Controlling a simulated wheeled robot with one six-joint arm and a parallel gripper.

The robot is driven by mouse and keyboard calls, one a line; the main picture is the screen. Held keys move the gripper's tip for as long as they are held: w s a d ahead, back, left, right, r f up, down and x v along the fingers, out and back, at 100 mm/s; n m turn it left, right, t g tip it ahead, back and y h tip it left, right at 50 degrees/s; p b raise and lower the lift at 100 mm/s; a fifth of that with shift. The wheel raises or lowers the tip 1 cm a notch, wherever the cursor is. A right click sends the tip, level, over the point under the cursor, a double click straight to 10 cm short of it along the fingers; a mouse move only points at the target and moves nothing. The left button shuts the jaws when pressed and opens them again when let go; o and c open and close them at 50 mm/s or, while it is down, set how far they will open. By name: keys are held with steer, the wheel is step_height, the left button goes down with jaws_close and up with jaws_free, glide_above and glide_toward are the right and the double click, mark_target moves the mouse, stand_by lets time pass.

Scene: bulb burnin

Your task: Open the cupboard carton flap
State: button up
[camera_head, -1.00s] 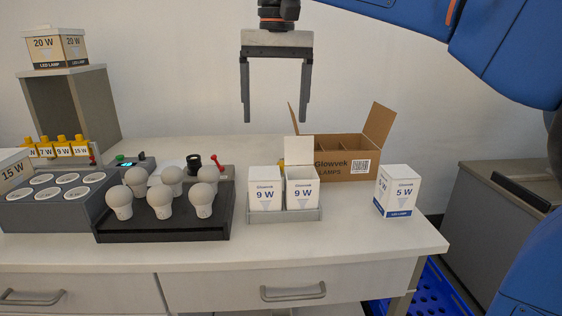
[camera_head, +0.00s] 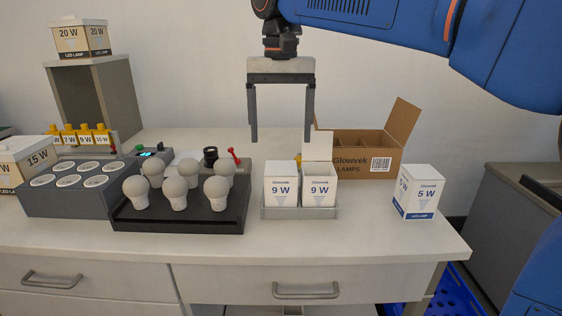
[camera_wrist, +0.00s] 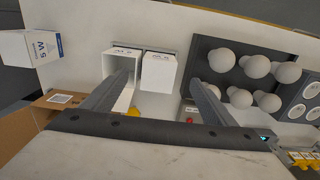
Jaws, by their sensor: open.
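A white-and-tan 20 W carton (camera_head: 82,38) sits on top of a grey open-fronted cupboard (camera_head: 97,95) at the back left; its top looks closed, though flap details are too small to tell. A 15 W carton (camera_head: 26,160) stands at the left edge, partly cut off. Two 9 W cartons, left (camera_head: 281,187) and right (camera_head: 319,187), stand in a grey holder (camera_head: 300,213); the right one has a raised flap (camera_head: 317,146) and looks open in the wrist view (camera_wrist: 116,70). My gripper (camera_head: 282,141) hangs open and empty above and behind them; its spread fingers also show in the wrist view (camera_wrist: 158,82).
A black tray (camera_head: 180,222) holds several white bulbs, beside a grey rack (camera_head: 66,203) with round labelled slots. An open brown Glowvek box (camera_head: 352,176) stands at the back right, a 5 W carton (camera_head: 418,194) near the right edge. Bare tabletop lies along the front.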

mark_target(281, 174)
step_height(281, 174, down, 8)
steer(key=shift+f, duration=0.1)
stand_by(0.4)
steer(key=c, duration=1.5)
steer(key=shift+c, duration=0.3)
